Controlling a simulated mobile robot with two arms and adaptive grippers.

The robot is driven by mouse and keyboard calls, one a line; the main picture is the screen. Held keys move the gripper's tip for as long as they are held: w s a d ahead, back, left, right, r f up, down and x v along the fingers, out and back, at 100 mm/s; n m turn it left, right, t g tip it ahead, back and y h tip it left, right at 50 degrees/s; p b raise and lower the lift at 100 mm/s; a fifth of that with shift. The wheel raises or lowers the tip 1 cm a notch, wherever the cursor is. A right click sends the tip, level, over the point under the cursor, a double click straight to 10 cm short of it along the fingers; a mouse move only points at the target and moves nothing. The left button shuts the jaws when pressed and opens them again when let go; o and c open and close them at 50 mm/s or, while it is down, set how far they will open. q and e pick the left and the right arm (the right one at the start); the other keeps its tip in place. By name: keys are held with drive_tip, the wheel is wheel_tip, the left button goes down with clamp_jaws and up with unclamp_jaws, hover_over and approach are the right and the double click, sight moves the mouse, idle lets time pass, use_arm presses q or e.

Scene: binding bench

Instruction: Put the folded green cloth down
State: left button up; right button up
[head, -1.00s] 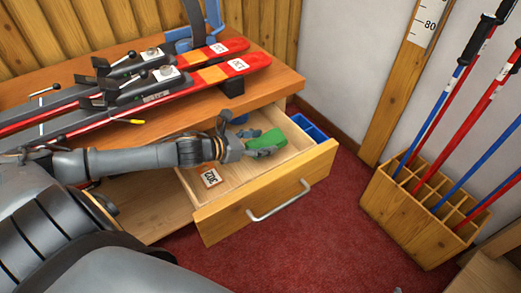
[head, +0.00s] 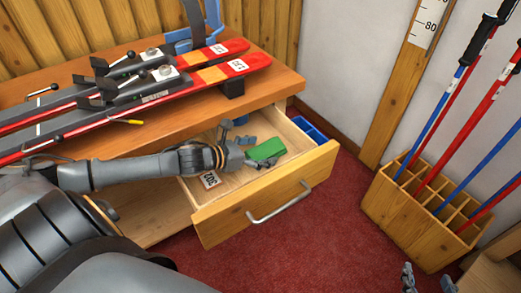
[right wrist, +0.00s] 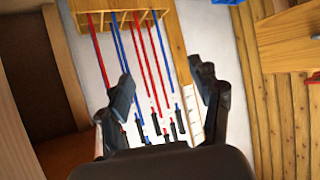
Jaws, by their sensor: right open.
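My left gripper (head: 250,148) is over the drawer, just left of the cloth.
Skis (head: 215,72) rest on the bench above. A wooden rack (head: 425,215) with poles stands at the right on red carpet.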

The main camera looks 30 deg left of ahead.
sight(266, 150)
use_arm(q)
drive_tip(key=shift+r, duration=0.1)
drive_tip(key=p+v, duration=0.2)
drive_tip(key=v, duration=0.2)
drive_tip(key=p+v, duration=0.1)
drive_tip(key=v, duration=0.2)
drive_tip(key=shift+s+r, duration=0.1)
drive_tip(key=shift+s, duration=0.05)
use_arm(e)
drive_tip(key=s+d+f+g+h, duration=0.1)
drive_tip(key=s+d+f+g, duration=0.1)
drive_tip(key=s, duration=0.4)
drive_tip(key=s+d+f+g+h, duration=0.1)
drive_tip(key=s+d+f+g, duration=0.1)
drive_tip(key=s+f+g, duration=0.3)
drive_tip(key=shift+s+d+g, duration=0.3)
drive_tip(key=shift+s+g, duration=0.4)
drive_tip(key=shift+s, duration=0.5)
